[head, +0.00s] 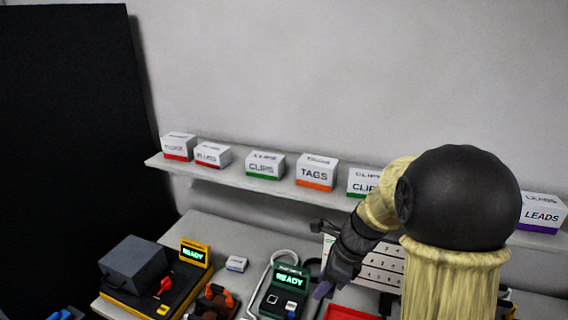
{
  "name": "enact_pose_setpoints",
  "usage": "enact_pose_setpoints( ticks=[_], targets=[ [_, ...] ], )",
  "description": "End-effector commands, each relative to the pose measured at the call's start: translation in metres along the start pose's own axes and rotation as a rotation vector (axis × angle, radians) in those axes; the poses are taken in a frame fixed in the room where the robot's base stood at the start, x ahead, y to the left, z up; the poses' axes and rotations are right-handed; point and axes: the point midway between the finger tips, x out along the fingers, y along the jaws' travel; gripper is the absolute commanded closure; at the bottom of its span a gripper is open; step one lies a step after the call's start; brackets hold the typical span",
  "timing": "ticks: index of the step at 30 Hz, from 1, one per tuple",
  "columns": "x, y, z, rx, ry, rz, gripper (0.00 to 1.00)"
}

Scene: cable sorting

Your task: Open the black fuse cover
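A dark grey-black box-like cover (135,262) sits at the lower left on a black device base with yellow edges (150,305). It looks closed, and anything beneath it is hidden. A red lever (165,287) stands on the base at its right, and a yellow display (194,253) reading READY is behind. My gripper (324,290) points down over the table, well to the right of the cover and not touching it. It is small and seen from behind my wrist, so its finger opening is unclear.
A second device with a green READY display (289,279) and a pale looped cable stands between the cover and my gripper. A small white box (237,264) and a brown-orange item (217,299) lie nearer the cover. A wall shelf (230,178) holds labelled boxes.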

Motion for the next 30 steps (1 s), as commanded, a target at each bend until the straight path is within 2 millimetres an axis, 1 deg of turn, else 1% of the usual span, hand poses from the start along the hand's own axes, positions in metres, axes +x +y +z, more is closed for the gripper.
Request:
enact_pose_setpoints(
  ticks=[2, 5, 11, 15, 21, 24, 25, 27, 30],
  targets=[
    [0.0, 0.005, -0.004, -0.087, 0.024, -0.011, 0.62],
    [-0.001, 0.016, -0.014, -0.278, 0.076, -0.026, 0.62],
    [-0.002, 0.039, -0.037, -0.794, 0.216, -0.039, 0.62],
    [-0.004, 0.054, -0.051, -1.17, 0.315, -0.024, 0.62],
    [-0.006, 0.072, -0.065, -1.696, 0.45, 0.027, 0.62],
    [-0.007, 0.079, -0.068, -1.881, 0.496, 0.054, 0.62],
    [-0.007, 0.08, -0.069, -1.918, 0.505, 0.059, 0.62],
    [-0.007, 0.081, -0.07, -1.972, 0.518, 0.07, 0.62],
    [-0.007, 0.081, -0.07, -1.991, 0.522, 0.073, 0.62]
  ],
)
